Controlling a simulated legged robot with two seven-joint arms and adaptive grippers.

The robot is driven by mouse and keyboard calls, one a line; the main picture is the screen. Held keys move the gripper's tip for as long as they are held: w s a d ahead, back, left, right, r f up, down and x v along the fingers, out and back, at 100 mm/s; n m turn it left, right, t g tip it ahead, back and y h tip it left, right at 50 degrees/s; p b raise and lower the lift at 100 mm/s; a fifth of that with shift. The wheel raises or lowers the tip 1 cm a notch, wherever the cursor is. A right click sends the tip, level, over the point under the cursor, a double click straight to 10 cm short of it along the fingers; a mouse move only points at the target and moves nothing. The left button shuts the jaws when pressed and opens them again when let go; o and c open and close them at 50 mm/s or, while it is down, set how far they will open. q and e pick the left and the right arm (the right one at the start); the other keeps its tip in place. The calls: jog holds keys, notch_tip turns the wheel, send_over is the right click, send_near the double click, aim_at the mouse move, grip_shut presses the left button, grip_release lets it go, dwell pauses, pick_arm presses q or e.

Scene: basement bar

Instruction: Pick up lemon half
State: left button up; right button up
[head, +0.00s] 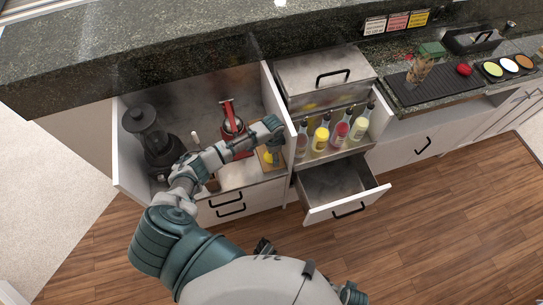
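A small yellow thing, probably the lemon half (268,158), shows on a brown board (272,172) at the right end of the sunken counter section. My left arm reaches over the counter from the lower left. My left gripper (275,137) is just above the yellow thing and partly covers it. The fingers are too small and hidden to tell open from shut, or whether they touch it. My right gripper is not in view.
A red-handled juicer (232,120) stands behind my forearm. A dark blender (151,136) is at the left. Several bottles (340,133) stand in a rack to the right, above an open drawer (342,190). White partition walls edge the counter section.

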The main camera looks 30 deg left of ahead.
pick_arm(q)
jog(key=shift+a, duration=0.1)
jog(key=c, duration=0.9)
jog(key=shift+a, duration=0.1)
jog(key=shift+c, duration=1)
jog(key=shift+a, duration=0.15)
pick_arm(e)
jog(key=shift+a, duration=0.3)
